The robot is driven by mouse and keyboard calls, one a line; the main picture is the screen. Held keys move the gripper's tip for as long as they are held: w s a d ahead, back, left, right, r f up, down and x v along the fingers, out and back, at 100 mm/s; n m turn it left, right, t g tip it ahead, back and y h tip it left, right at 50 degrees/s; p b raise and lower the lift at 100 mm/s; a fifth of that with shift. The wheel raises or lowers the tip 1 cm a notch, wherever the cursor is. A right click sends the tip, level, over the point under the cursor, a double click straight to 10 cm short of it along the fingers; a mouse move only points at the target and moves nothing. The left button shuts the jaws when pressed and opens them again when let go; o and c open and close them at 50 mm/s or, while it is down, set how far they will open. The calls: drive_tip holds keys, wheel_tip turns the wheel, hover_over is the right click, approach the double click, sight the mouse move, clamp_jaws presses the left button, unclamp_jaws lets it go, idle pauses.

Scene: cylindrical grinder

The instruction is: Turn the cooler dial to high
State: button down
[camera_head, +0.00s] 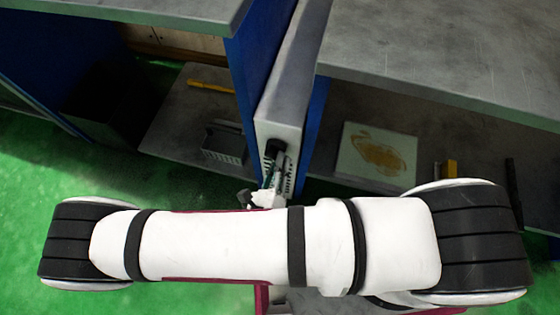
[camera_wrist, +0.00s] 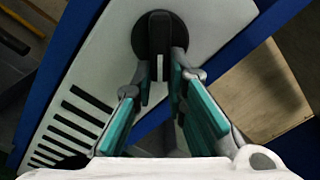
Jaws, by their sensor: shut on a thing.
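The cooler dial is a black round knob with a raised grip bar (camera_wrist: 159,35) on the white front panel (camera_wrist: 105,55) of a narrow unit. In the wrist view the bar stands nearly upright, with a white mark at its lower end. My gripper (camera_wrist: 161,78) has its teal-padded fingers on either side of the bar and is shut on it. In the head view the dial (camera_head: 274,149) shows as a dark spot above my gripper (camera_head: 274,172), partly hidden by the fingers. I see no readable high or low marking.
Black vent slots (camera_wrist: 72,125) lie below left of the dial. Blue bench walls (camera_head: 250,50) flank the narrow unit. Grey worktops (camera_head: 440,60) overhang shelves on both sides. A grey basket (camera_head: 222,142) sits on the left shelf, and a stained board (camera_head: 377,152) on the right one.

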drive_tip(key=shift+w+a+f+m+p, duration=0.15)
drive_tip(key=shift+a+m, duration=0.1)
drive_tip(key=shift+m, duration=1.1)
drive_tip(key=shift+a+f+m+p, duration=0.15)
drive_tip(key=shift+a+m, duration=0.1)
drive_tip(key=shift+m, duration=1.15)
drive_tip(key=shift+w+a+f+m+p, duration=0.15)
drive_tip(key=shift+a+m, duration=0.1)
drive_tip(key=shift+m, duration=1.1)
drive_tip(key=shift+r, duration=0.1)
drive_tip(key=c, duration=1.6)
unclamp_jaws()
drive_tip(key=shift+r, duration=0.15)
wheel_tip(320, 180, up, 10)
drive_tip(key=shift+f, duration=0.15)
drive_tip(key=shift+m, duration=0.3)
